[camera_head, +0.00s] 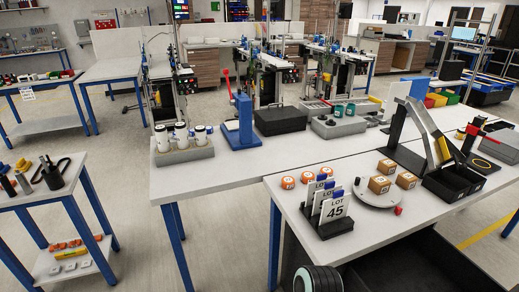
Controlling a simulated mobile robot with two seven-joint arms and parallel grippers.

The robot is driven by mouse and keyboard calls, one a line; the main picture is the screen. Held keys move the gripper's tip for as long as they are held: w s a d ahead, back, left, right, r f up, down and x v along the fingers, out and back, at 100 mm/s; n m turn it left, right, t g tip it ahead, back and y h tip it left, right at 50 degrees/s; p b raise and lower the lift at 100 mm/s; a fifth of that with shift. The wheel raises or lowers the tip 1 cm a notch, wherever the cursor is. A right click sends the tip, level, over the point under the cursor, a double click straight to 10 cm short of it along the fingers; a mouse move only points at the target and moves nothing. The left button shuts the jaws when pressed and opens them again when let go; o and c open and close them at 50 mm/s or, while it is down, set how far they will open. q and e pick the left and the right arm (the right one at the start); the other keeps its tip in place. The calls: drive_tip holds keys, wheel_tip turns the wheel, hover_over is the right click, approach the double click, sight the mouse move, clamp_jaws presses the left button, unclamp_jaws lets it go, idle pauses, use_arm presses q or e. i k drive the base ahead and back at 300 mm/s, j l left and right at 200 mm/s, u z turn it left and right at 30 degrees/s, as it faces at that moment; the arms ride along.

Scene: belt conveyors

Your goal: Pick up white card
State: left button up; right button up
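Several white cards stand upright in a black holder (327,225) near the front left corner of the right-hand table. The front white card (335,209) reads "LOT 45" in black print and has a blue piece at its top. The white cards behind it (321,195) also read "LOT" and are partly covered by the ones in front. Neither of my grippers shows in the head view.
Orange-and-white round pieces (288,183) lie behind the holder. A grey round plate (376,195), small brown boxes (380,185) and a red knob (398,211) are to its right. Black bins (452,182) stand further right. The tabletop (290,207) left of the holder is bare.

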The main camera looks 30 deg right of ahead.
sight(335, 209)
drive_tip(key=i+j+z, duration=0.1)
drive_tip(key=z, duration=0.35)
drive_tip(key=i+j+z, duration=0.2)
drive_tip(key=z, duration=0.3)
drive_tip(key=i+j+z, duration=0.1)
drive_tip(key=j+z, duration=0.15)
drive_tip(key=z, duration=0.2)
